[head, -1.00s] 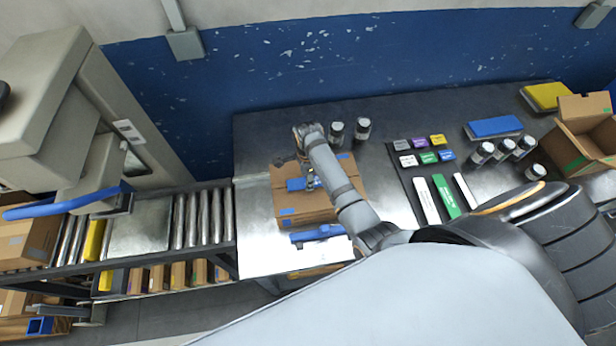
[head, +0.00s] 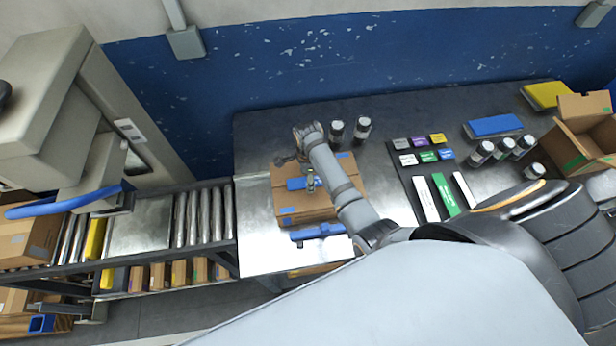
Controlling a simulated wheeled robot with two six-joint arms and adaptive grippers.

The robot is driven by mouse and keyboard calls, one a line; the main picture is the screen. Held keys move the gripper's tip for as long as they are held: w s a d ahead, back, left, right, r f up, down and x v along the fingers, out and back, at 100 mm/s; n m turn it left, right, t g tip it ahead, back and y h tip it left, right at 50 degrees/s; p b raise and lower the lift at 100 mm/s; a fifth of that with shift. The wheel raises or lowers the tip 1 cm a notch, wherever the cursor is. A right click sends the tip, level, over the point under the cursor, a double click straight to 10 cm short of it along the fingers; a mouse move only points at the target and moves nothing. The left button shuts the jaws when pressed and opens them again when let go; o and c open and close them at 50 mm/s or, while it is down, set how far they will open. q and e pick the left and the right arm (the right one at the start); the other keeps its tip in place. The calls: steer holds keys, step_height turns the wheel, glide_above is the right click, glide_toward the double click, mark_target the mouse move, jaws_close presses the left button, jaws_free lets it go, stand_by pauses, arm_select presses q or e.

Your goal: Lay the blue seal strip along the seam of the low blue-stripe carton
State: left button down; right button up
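The low carton (head: 318,205) lies on the metal bench, with small blue marks on its top and near side. A short blue strip (head: 296,184) shows across the carton top, beside my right gripper (head: 312,184). The gripper reaches down over the middle of the carton, its arm coming in from the right. The fingertips are small and partly covered by the wrist, so I cannot tell whether they hold the strip. I also cannot tell whether the strip lies flat on the seam. My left gripper is out of view.
A blue tool (head: 318,231) lies just in front of the carton. Two jars (head: 361,128) stand behind it. A dark board (head: 405,184) with labels and strips is to the right. A roller conveyor (head: 205,215) joins the bench at left. An open box (head: 582,135) stands far right.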

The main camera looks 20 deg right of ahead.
steer(key=shift+r, duration=0.1)
step_height(320, 180, up, 12)
stand_by(0.5)
stand_by(0.5)
